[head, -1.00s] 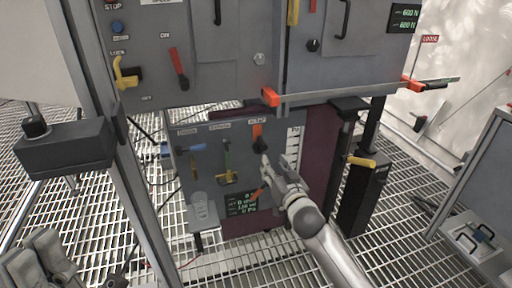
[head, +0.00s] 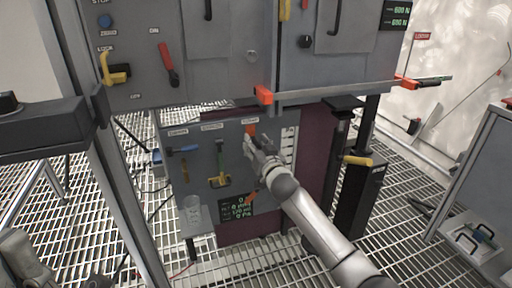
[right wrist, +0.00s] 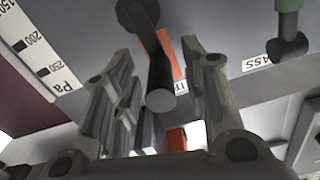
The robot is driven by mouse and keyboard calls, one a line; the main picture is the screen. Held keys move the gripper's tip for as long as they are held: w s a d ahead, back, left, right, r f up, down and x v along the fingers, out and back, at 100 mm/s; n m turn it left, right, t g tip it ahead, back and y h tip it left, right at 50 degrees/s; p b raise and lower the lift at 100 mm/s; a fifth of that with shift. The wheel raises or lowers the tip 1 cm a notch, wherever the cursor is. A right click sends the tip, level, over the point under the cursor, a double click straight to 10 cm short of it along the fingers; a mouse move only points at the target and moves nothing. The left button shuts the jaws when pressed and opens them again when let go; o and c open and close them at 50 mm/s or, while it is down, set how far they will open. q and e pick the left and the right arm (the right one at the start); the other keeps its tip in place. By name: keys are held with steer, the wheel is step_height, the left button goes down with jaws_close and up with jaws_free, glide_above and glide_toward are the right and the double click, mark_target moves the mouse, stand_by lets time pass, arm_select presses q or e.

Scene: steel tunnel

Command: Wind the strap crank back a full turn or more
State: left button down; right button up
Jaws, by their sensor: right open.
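A grey strap-like bar (head: 335,91) with orange end pieces crosses the cabinet front. A dark handle (head: 433,82) extends from its right end, below a red "LOOSE" tag (head: 426,36); I cannot tell for sure that this is the strap crank. My right gripper (head: 256,146) is at the lower panel, in front of the dark handle below an orange piece (head: 250,128). In the right wrist view its open fingers (right wrist: 153,55) stand either side of that dark, round-ended handle (right wrist: 161,95). My left gripper (head: 25,262) is partly cut off at the lower left.
A dark post (head: 362,205) with a yellow lever (head: 357,160) stands to the right. Grating floor is open between it and a grey cabinet (head: 485,185).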

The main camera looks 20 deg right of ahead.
jaws_close()
stand_by(0.3)
steer(key=shift+a+n+p, duration=0.25)
steer(key=shift+n+p, duration=0.1)
steer(key=shift+n, duration=0.05)
steer(key=shift+a+f+n+p, duration=0.1)
steer(key=shift+a+n+p, duration=0.3)
steer(key=shift+n, duration=0.55)
steer(key=shift+a+f+n+p, duration=0.15)
steer(key=shift+a+n+p, duration=0.25)
steer(key=shift+n, duration=0.6)
steer(key=shift+a+f+n+p, duration=0.1)
steer(key=shift+a+n+p, duration=0.25)
steer(key=shift+n, duration=0.6)
steer(key=shift+a, duration=0.1)
jaws_free()
